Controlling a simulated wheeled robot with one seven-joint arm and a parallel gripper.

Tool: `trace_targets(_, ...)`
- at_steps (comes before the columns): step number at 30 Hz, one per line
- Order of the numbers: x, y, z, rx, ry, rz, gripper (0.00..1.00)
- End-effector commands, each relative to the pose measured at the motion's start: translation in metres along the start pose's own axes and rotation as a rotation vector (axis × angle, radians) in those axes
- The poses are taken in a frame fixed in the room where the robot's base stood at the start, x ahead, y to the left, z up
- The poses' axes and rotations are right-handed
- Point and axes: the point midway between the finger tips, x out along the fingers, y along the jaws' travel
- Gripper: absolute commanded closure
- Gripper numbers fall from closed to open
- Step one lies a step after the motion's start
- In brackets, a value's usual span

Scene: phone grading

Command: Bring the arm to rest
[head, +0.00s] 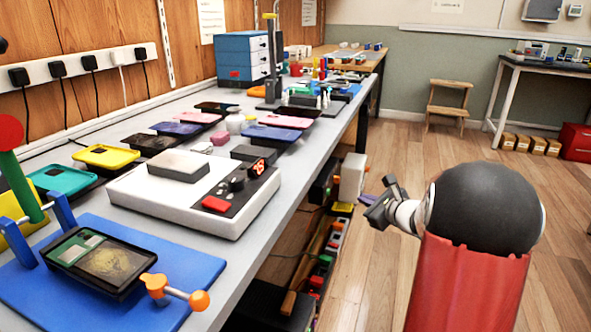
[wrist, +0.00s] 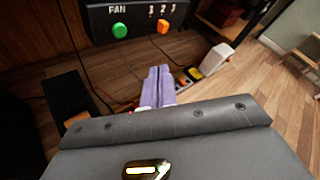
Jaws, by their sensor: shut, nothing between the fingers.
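My gripper (head: 366,205) is out past the right edge of the workbench (head: 268,215), over the floor and apart from the bench. Its purple fingers also show in the wrist view (wrist: 159,80), where they lie side by side, shut and empty. My red and black arm fills the lower right of the head view. In the wrist view a dark panel marked FAN (wrist: 135,20) with a green and an orange button is just beyond the fingers. I cannot tell from these frames how far the fingers are from it.
A blue mat (head: 190,275) with an opened phone lies at the bench's near end. A white machine (head: 185,195) with a red button stands behind it, and phones line the bench. Bins and cables fill the space under the bench. The wooden floor (head: 400,160) to the right is mostly clear.

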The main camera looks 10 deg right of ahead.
Motion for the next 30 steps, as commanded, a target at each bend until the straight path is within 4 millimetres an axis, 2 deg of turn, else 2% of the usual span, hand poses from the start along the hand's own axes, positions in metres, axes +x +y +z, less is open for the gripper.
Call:
trace_targets(2,-0.001,0.004,0.006,-0.018,-0.003,0.013,1.0)
trace_targets(5,-0.006,0.024,0.029,-0.109,-0.016,0.077,1.0)
trace_targets(8,-0.021,0.066,0.068,-0.302,-0.04,0.206,1.0)
trace_targets(10,-0.04,0.106,0.097,-0.491,-0.061,0.323,1.0)
trace_targets(12,-0.067,0.148,0.119,-0.707,-0.082,0.445,1.0)
trace_targets(15,-0.11,0.198,0.134,-1.019,-0.106,0.603,1.0)
trace_targets(18,-0.155,0.234,0.135,-1.337,-0.12,0.74,1.0)
trace_targets(21,-0.199,0.256,0.126,-1.653,-0.118,0.853,1.0)
trace_targets(25,-0.242,0.263,0.111,-2.003,-0.089,0.953,1.0)
trace_targets(30,-0.271,0.257,0.098,-2.274,-0.038,1.016,1.0)
